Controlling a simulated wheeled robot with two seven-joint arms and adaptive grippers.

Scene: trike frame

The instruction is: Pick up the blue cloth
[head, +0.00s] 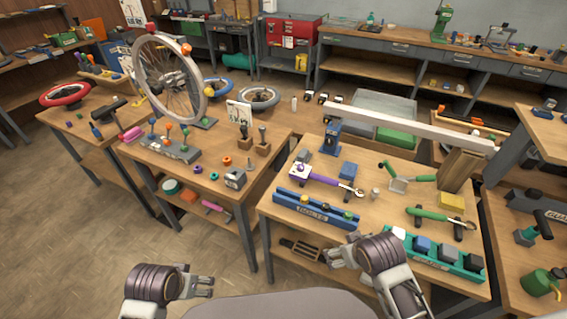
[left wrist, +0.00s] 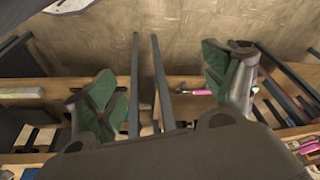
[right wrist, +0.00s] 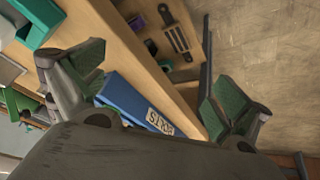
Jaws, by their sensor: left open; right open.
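I cannot make out a clear blue cloth. A small flat-sided blue piece (head: 347,170) lies on the right workbench (head: 385,212), behind the purple-handled tool; it may be the folded cloth, but it is too small to tell. My left gripper (head: 209,283) is open and empty in front of the left workbench, over the floor; its two green-padded fingers stand apart in the left wrist view (left wrist: 163,95). My right gripper (head: 335,255) is open and empty at the front edge of the right workbench. Its fingers also stand apart in the right wrist view (right wrist: 152,95).
A blue bolts tray (head: 315,211) and a teal tray (head: 437,256) line the right bench's front. A purple-handled wrench (head: 322,179) and a yellow block (head: 451,202) lie there too. A wheel (head: 168,78) stands on the left bench (head: 205,180). A floor gap separates the benches.

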